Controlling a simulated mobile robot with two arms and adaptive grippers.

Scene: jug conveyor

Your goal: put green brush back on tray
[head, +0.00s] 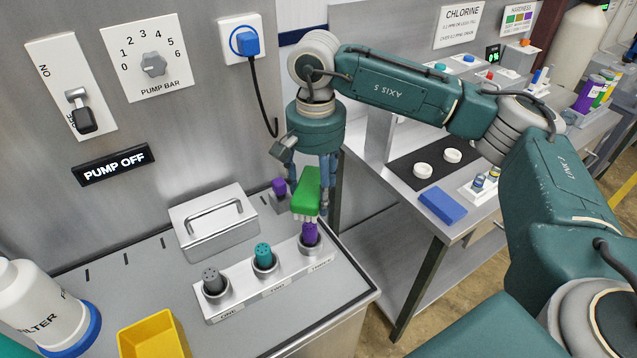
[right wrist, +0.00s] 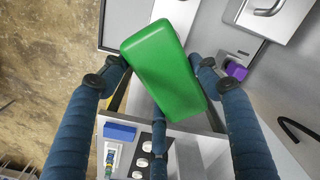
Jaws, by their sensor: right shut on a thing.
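The green brush (head: 307,190) hangs upright in my right gripper (head: 314,180), with pale bristles at its lower end. The blue fingers are closed around it in the head view. In the right wrist view the green brush (right wrist: 165,72) fills the middle, between the fingers of my right gripper (right wrist: 158,95). In the head view the brush appears just above the purple-topped piece (head: 310,234) in the end socket of the rack; I cannot tell whether they touch. No tray is clearly recognisable. My left gripper is not in view.
The rack (head: 240,294) holds grey, teal and purple pieces. A lidded metal box (head: 214,229) stands behind it, and a yellow container (head: 154,338) at the front. On the right bench lie a blue block (head: 443,205) and a black mat (head: 408,181). A gap separates the benches.

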